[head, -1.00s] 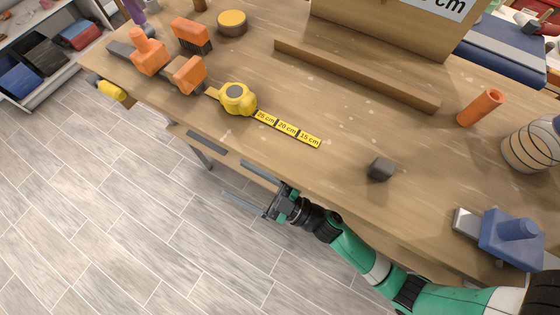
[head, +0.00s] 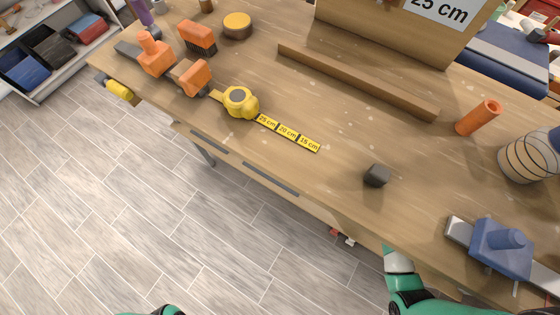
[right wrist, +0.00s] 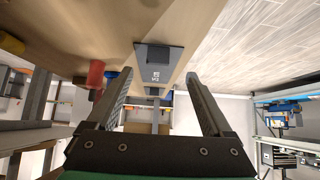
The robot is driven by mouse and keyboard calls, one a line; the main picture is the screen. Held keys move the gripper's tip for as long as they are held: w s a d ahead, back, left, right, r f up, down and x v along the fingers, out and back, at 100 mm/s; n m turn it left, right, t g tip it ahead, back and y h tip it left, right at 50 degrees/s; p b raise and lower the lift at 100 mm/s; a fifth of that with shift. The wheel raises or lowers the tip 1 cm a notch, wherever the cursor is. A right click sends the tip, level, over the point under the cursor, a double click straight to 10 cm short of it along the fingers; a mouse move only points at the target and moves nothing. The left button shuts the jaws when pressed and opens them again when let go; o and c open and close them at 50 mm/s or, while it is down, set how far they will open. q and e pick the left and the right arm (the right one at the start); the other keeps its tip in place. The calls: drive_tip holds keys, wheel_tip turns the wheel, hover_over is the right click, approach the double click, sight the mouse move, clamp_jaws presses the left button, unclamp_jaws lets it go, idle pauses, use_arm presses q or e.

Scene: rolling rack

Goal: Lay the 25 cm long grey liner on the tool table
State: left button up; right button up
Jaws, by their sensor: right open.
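I cannot pick out the 25 cm liner with certainty. In the right wrist view a dark grey plate (right wrist: 158,70) with small pale digits lies ahead, between the fingers; I cannot read the digits surely. My right gripper (right wrist: 158,85) is open and empty, with the plate beyond its fingertips. The tool table (head: 330,125) fills the upper right of the head view. Two grey strips (head: 208,141) (head: 270,178) lie along its front edge. My left gripper is out of view.
A yellow tape measure (head: 240,101) has its marked tape out. Orange tools crowd the left end. The front middle has clear wood.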

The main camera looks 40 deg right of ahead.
drive_tip(key=shift+b+x, duration=0.35)
drive_tip(key=shift+x, duration=0.75)
drive_tip(key=shift+w+a+f, duration=0.1)
drive_tip(key=shift+w+f, duration=0.1)
drive_tip(key=shift+w, duration=0.05)
drive_tip(key=b+x, duration=0.4)
drive_tip(key=x, duration=0.1)
drive_tip(key=shift+s+d+f+b, duration=0.2)
drive_tip(key=shift+d+f+b, duration=0.1)
drive_tip(key=shift+w+a, duration=0.1)
drive_tip(key=shift+w, duration=0.1)
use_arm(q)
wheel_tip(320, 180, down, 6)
use_arm(e)
drive_tip(key=shift+r, duration=0.1)
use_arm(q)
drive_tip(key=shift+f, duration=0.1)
use_arm(e)
clamp_jaws()
